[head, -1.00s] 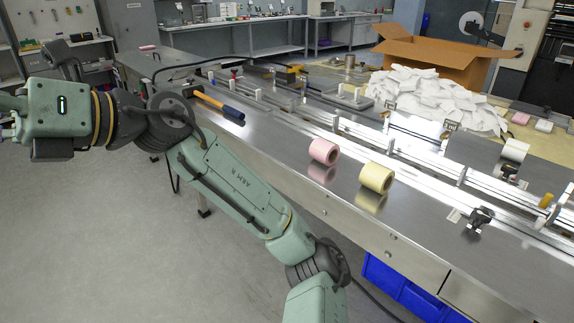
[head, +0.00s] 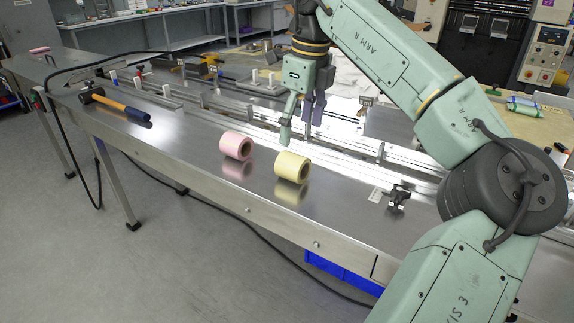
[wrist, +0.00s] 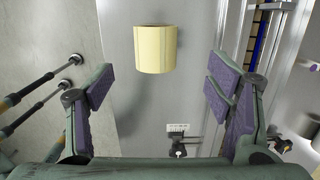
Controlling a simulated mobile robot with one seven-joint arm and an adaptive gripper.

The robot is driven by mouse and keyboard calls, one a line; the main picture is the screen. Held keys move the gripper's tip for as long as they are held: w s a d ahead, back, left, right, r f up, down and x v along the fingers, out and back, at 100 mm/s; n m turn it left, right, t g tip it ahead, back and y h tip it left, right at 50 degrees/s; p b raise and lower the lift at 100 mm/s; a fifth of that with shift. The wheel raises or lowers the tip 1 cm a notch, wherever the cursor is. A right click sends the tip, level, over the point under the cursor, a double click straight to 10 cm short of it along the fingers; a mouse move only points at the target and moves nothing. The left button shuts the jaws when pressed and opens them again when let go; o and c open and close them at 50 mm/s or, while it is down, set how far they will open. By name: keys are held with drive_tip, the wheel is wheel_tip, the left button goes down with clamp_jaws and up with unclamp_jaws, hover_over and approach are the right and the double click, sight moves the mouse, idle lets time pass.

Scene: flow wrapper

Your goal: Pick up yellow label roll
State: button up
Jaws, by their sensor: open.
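My gripper (head: 300,120) hangs above the table, just behind the roll in the head view. In the wrist view my gripper (wrist: 157,84) has its purple-padded fingers spread wide, with nothing between them. The jaws do not touch the roll.
A pink roll (head: 236,146) stands left of the yellow one, a small gap apart. A hammer (head: 115,105) lies further left. A small black clamp (head: 399,196) is right of the roll. Metal guide rails (head: 345,160) run behind it. The table front is clear.

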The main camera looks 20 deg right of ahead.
sight(294, 155)
drive_tip(key=f, duration=0.4)
drive_tip(key=shift+w+a+f, duration=0.2)
drive_tip(key=shift+a+f, duration=0.05)
drive_tip(key=shift+a+f+p, duration=0.15)
drive_tip(key=shift+f+p, duration=0.15)
drive_tip(key=shift+f, duration=1.05)
drive_tip(key=shift+a+f+p, duration=0.15)
drive_tip(key=shift+f+p, duration=0.15)
drive_tip(key=shift+f, duration=1)
drive_tip(key=shift+c, duration=0.5)
drive_tip(key=c, duration=1.2)
drive_tip(key=shift+r, duration=0.1)
